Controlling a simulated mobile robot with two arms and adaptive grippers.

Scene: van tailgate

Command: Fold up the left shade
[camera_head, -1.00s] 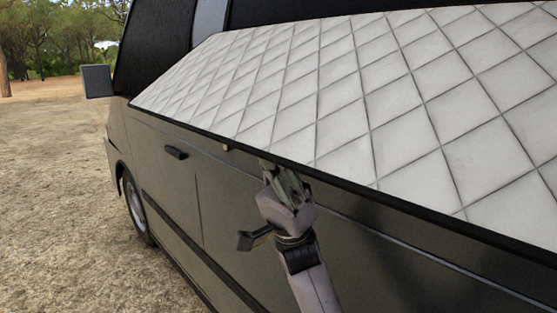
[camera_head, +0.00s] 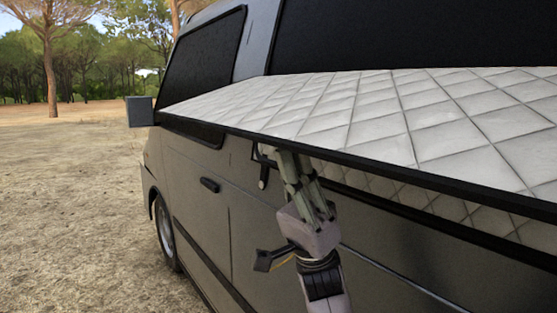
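The shade (camera_head: 400,110) is a white quilted panel with a black rim, fixed along the side of the van and standing out from it close to level. My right gripper (camera_head: 290,155) is under its front rim, left of the picture's middle, with its fingers pointing up. The fingertips meet or pass behind the rim, so I cannot tell whether they grip it or only press from below. My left gripper is not in view.
The grey van (camera_head: 210,225) fills the right side, with dark windows (camera_head: 400,35) above the shade. A side mirror (camera_head: 139,111) sticks out at the left. A dim quilted pattern shows below the shade. Open gravel ground (camera_head: 80,210) lies to the left, with trees behind.

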